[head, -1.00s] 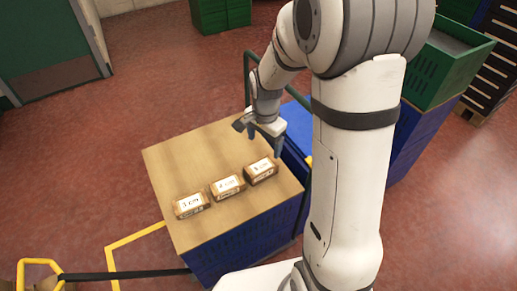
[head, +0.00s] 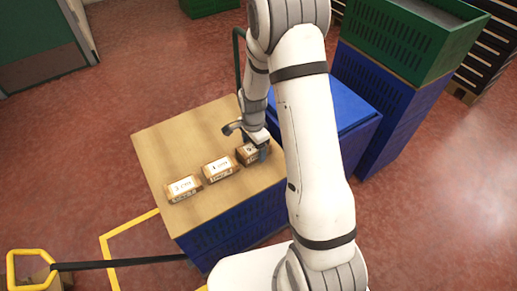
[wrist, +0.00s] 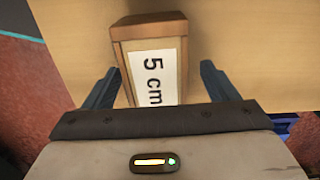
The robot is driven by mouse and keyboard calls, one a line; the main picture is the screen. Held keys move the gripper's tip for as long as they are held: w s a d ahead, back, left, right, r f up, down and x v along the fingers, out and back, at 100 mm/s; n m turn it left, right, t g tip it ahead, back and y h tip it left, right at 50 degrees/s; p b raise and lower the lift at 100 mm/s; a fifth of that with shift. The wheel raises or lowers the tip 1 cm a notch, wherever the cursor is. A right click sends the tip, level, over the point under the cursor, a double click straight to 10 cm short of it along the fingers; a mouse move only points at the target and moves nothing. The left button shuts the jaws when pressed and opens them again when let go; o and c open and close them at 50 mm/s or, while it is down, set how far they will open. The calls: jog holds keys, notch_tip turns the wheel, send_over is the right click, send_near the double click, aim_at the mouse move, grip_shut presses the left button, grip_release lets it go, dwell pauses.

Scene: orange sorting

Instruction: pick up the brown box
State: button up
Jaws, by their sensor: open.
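Three brown boxes with white labels stand in a row on the wooden tabletop. The left box (head: 183,188) and the middle box (head: 218,168) are in plain view in the head view. The right box (head: 247,154) is partly hidden by my gripper (head: 248,139). In the wrist view, a brown box (wrist: 149,52) labelled "5 cm" lies between the two fingers of my gripper (wrist: 158,85). The fingers are apart, one on each side of it, with gaps visible. The lower end of this box is hidden by the gripper body.
The wooden tabletop (head: 180,135) rests on a blue crate (head: 235,222) and is clear behind the boxes. A blue bin (head: 345,105) stands right of it, with a green crate (head: 410,40) behind. A yellow rail (head: 30,254) is at lower left.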

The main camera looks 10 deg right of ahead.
jog(key=shift+c, duration=0.2)
jog(key=c, duration=1.1)
jog(key=shift+c, duration=0.2)
